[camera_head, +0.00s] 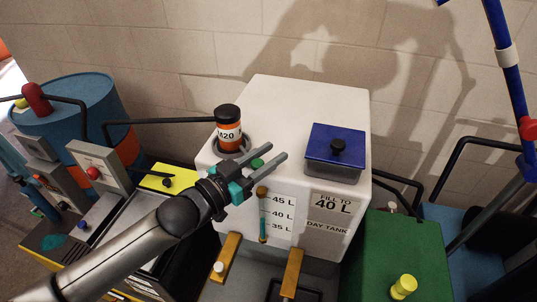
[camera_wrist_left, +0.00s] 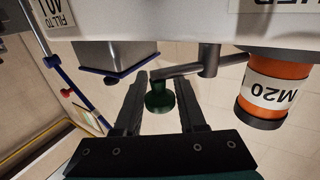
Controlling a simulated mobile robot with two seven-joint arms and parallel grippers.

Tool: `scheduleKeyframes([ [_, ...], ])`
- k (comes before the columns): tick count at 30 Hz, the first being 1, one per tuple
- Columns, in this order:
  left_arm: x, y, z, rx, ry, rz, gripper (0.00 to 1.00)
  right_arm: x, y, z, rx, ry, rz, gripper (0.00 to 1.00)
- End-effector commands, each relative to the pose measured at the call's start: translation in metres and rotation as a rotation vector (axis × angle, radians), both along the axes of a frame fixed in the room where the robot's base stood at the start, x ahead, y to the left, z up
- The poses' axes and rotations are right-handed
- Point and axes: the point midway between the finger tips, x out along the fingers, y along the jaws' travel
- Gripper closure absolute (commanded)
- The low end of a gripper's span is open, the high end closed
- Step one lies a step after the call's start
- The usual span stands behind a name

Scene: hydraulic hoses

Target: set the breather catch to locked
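The white day tank (camera_head: 290,100) stands in the middle of the head view. The breather catch shows as a green knob (camera_head: 257,163) on its top, beside the orange M20 breather (camera_head: 229,130). In the left wrist view the knob (camera_wrist_left: 158,98) sits at the end of a grey lever (camera_wrist_left: 180,70) that runs to a short post. My left gripper (camera_head: 281,153) is open, its two fingers on either side of the knob. I cannot tell whether either finger touches it. A label at the tank edge in the wrist view (camera_wrist_left: 275,6) is cut off. My right gripper is not in view.
A blue lid (camera_head: 336,141) with a black knob is on the tank's right side. A level gauge (camera_head: 263,220) is on the front. Black pipes run to the breather from the left. A green box (camera_head: 405,255) stands at the right and a blue drum (camera_head: 75,105) at the left.

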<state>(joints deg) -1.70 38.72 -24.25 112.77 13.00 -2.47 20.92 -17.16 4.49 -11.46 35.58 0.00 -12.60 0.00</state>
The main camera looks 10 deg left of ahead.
Motion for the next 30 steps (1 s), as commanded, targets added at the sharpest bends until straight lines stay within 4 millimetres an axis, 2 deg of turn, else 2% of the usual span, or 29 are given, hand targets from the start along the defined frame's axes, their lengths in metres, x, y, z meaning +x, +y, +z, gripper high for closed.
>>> scheduleKeyframes([
  [1,0.000,0.000,0.000,0.000,0.000,0.000,0.67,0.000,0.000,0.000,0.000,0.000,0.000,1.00],
  [10,0.000,0.000,0.000,0.000,0.000,0.000,1.00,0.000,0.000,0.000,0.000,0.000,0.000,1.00],
  [19,0.000,0.000,0.001,-0.001,0.001,0.005,1.00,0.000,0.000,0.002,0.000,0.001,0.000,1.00],
  [30,0.006,-0.001,0.003,-0.005,0.002,0.112,1.00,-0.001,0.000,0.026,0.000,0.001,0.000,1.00],
])
